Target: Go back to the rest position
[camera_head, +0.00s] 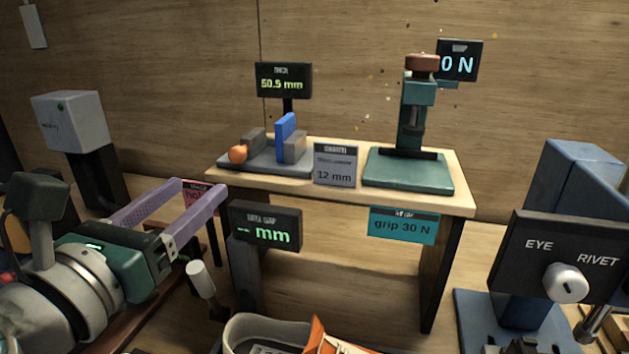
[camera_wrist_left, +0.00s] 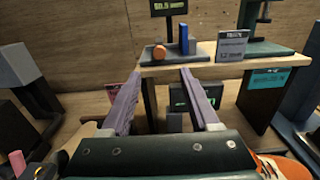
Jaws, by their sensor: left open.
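My left gripper (camera_head: 198,208) comes in from the left in the head view. Its two purple fingers are apart with nothing between them, in front of the left end of a small wooden stand (camera_head: 340,196). In the left wrist view the open fingers (camera_wrist_left: 158,85) point toward that stand. An orange and white sneaker (camera_head: 290,335) is partly visible at the bottom edge of the head view. It also shows at the lower right of the left wrist view (camera_wrist_left: 285,168). My right gripper is in neither view.
The stand holds a grey vise-like fixture with a blue plate (camera_head: 286,137) and a green press (camera_head: 410,168). A dark display (camera_head: 266,225) stands in front. A blue machine with an EYE/RIVET dial (camera_head: 567,284) is at the right. A grey box (camera_head: 71,121) stands at the left.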

